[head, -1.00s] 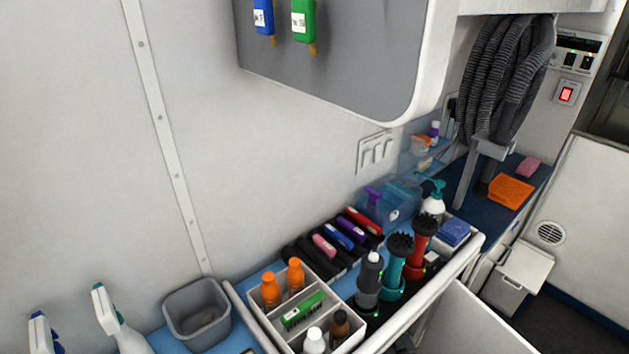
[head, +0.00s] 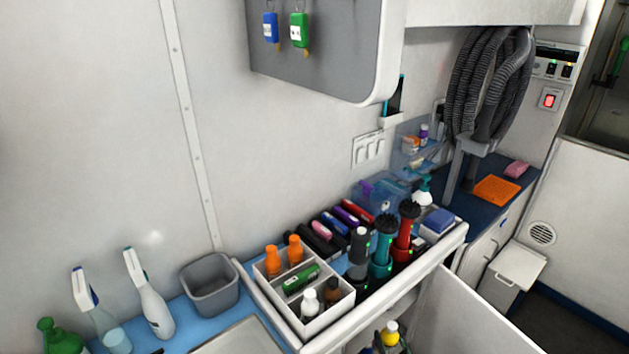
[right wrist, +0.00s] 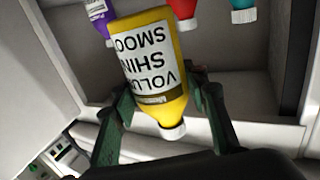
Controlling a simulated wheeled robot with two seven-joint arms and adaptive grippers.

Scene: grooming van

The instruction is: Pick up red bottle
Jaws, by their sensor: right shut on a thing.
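A red bottle (right wrist: 183,11) shows at the top of the right wrist view, in a pale bin or shelf, partly cut off by the frame edge and partly behind a yellow bottle. The yellow bottle (right wrist: 150,75) has a white label and a white cap, and stands between the fingers of my right gripper (right wrist: 168,112), which is shut on it. In the head view my right gripper (head: 388,343) is at the bottom edge, with the yellow bottle's top (head: 391,328) in it. The red bottle is apart from the fingers. My left gripper is not in view.
A purple bottle (right wrist: 99,18) and a teal bottle (right wrist: 243,11) stand either side of the red one. The open white door (head: 480,310) is right of my right gripper. The counter above holds a divided white caddy (head: 325,318) and several clippers.

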